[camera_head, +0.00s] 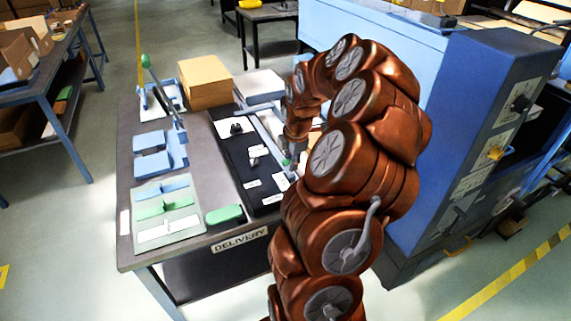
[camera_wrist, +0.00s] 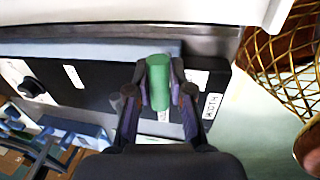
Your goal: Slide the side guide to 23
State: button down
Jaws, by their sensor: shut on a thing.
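The side guide's green handle (camera_wrist: 158,80) is between the two fingers of my gripper (camera_wrist: 159,92) in the wrist view, and the fingers are shut on it. In the head view a bit of the green handle (camera_head: 286,163) shows at my gripper (camera_head: 291,157), at the right edge of the black panel (camera_head: 241,168). A blue-grey bar (camera_wrist: 90,50) runs along the black panel beside the handle in the wrist view. White labels lie on the panel near the handle. The scale and its numbers cannot be read, and my arm hides part of the panel's right side.
The panel lies on a grey table marked DELIVERY (camera_head: 240,240). A green-handled lever (camera_head: 160,85), a cardboard block (camera_head: 205,82), blue blocks (camera_head: 152,150) and a tray with coloured sliders (camera_head: 165,215) stand left of it. A blue machine (camera_head: 440,130) stands close on the right.

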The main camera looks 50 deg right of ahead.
jog(key=c, duration=1)
grip_release()
jog(key=shift+c, duration=0.2)
notch_tip(320, 180, up, 12)
jog(key=s, duration=0.2)
jog(key=shift+a, duration=0.45)
jog(key=shift+f, duration=0.1)
